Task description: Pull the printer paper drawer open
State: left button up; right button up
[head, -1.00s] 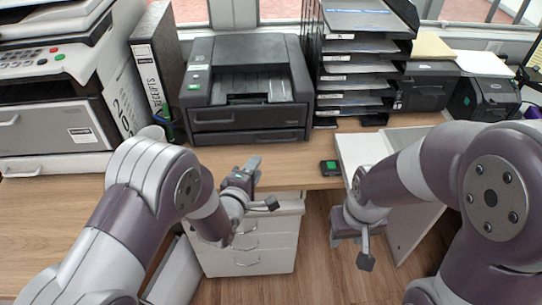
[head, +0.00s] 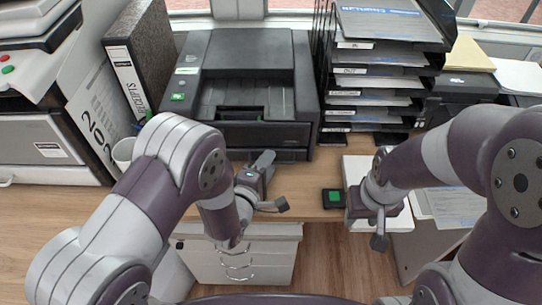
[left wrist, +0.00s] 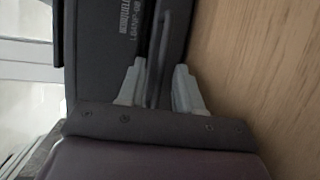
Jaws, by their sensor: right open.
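The black printer (head: 245,85) stands on the wooden counter in the head view, its front facing me. Its drawer front (head: 270,136) is flush, with its lower left part behind my left arm. My left gripper (head: 274,182) is just in front of and below the printer front, its fingers apart. In the left wrist view, the left gripper (left wrist: 158,72) points at the dark printer front (left wrist: 105,45) with printed lettering. A thin dark bar, like a handle, lies between its fingers; I cannot tell if they touch it. My right gripper (head: 369,224) is open and empty near the counter's front edge.
A small black box with a green top (head: 333,198) lies at the counter edge between my grippers. A black letter-tray stack (head: 385,75) stands right of the printer, a receipts binder (head: 130,75) left. White drawers (head: 240,255) are below the counter.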

pick_arm(q)
jog(key=shift+s, duration=0.1)
grip_shut()
dwell(1.3)
